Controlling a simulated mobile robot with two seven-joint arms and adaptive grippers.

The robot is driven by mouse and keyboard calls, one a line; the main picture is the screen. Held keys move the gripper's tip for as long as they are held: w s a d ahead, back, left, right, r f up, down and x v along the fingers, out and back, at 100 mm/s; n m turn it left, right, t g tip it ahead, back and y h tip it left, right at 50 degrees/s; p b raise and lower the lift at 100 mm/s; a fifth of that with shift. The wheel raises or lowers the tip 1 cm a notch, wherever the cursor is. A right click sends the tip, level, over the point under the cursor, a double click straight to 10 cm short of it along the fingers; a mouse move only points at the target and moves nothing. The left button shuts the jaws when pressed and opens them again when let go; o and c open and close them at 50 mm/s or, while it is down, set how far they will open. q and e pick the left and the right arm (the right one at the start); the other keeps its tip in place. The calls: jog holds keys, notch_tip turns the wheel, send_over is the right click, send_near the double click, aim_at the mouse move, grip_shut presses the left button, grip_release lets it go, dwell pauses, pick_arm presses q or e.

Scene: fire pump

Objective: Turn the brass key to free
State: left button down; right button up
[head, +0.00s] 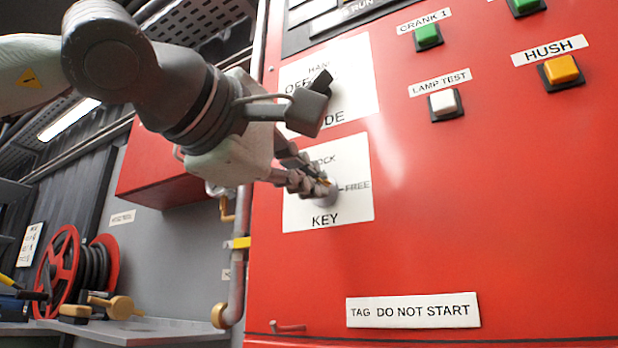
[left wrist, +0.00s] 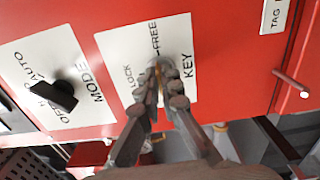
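The brass key (head: 325,182) sits in a round grey lock on a white plate (head: 300,215) marked LOCK, FREE and KEY, on the red panel. My left gripper (head: 318,184) reaches in from the left to the lock, with its fingertips on either side of the key. In the left wrist view the left gripper (left wrist: 160,84) is closed to a narrow gap, with a thin brass sliver of the key (left wrist: 158,84) between the fingers. The fingers hide most of the key, so I cannot tell exactly which way it points. My right gripper is in neither view.
A black mode switch (head: 321,81) is on the plate just above, close to my left wrist. Green, white (head: 444,102) and amber (head: 560,69) buttons are to the right. A small red peg (head: 288,327) sticks out low on the panel, near the DO NOT START tag plate (head: 413,311).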

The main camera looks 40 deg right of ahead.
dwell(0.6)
pick_arm(q)
jog(key=c, duration=1.7)
grip_release()
jog(key=shift+c, duration=0.2)
jog(key=v, duration=1.2)
